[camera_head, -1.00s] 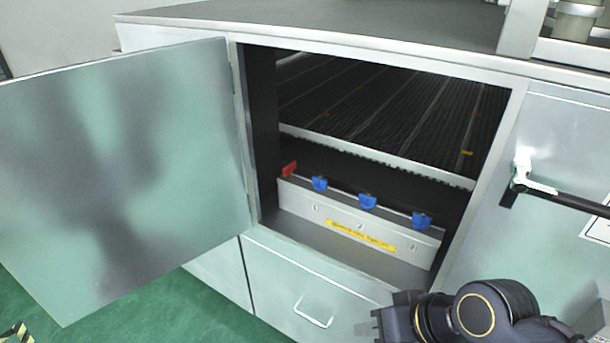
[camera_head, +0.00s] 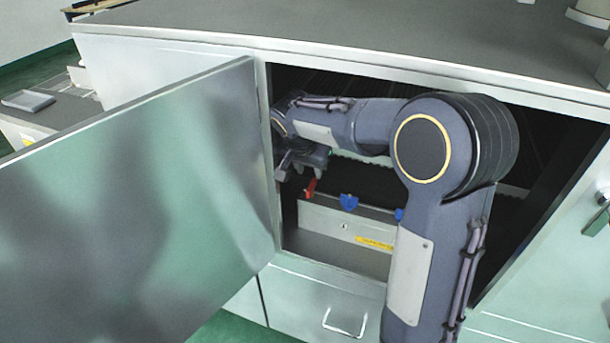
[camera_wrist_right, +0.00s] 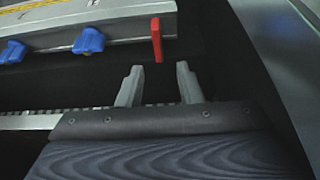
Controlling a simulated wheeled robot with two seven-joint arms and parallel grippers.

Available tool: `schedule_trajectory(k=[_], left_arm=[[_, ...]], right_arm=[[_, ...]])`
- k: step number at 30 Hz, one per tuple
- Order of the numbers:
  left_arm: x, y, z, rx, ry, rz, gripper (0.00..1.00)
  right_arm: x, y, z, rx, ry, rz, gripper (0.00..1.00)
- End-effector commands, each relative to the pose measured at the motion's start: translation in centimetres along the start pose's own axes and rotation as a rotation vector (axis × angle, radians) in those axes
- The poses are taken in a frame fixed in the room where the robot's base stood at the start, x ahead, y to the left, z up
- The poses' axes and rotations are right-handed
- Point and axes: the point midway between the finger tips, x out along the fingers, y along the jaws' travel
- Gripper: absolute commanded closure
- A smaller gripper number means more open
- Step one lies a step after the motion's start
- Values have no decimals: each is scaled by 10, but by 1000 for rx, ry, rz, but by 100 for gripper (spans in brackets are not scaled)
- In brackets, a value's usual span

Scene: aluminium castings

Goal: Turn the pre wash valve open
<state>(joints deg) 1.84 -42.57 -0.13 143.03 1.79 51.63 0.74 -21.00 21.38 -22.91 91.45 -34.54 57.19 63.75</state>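The red valve handle (camera_head: 309,188) stands at the left end of a grey valve panel (camera_head: 318,217) inside the open cabinet. Blue valve handles (camera_head: 348,202) sit to its right, and one is partly covered by my arm. I cannot read which valve is the pre wash one. My right gripper (camera_head: 292,170) is inside the cabinet beside the red handle. In the right wrist view my right gripper (camera_wrist_right: 159,68) is open and empty. The free end of the red handle (camera_wrist_right: 156,40) lies near the gap between its fingertips; contact is not clear. My left gripper is out of view.
The open cabinet door (camera_head: 140,200) stands at the left, and the cabinet's left wall is close to my gripper. The countertop (camera_head: 340,35) is above the opening. A drawer with a wire handle (camera_head: 345,322) is below. A yellow label (camera_head: 375,243) marks the panel.

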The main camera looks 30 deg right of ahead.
Motion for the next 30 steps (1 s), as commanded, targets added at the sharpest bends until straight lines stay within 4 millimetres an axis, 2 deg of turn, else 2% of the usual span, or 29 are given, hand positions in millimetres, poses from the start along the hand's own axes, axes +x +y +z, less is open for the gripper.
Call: schedule_trajectory(k=[6,10,15,21,23,29,30], left_arm=[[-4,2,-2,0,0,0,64],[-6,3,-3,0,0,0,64],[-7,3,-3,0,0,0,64],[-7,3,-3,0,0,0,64],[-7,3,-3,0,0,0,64],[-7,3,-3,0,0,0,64],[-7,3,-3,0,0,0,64]], right_arm=[[37,2,1,-1,-5,4,67],[52,1,1,-1,-4,1,67],[60,1,1,-1,-3,-2,67],[61,0,1,-1,-3,-3,67],[61,1,1,-1,-3,-2,72],[60,1,1,-1,-3,-2,99],[60,1,1,-1,-3,-2,100]])
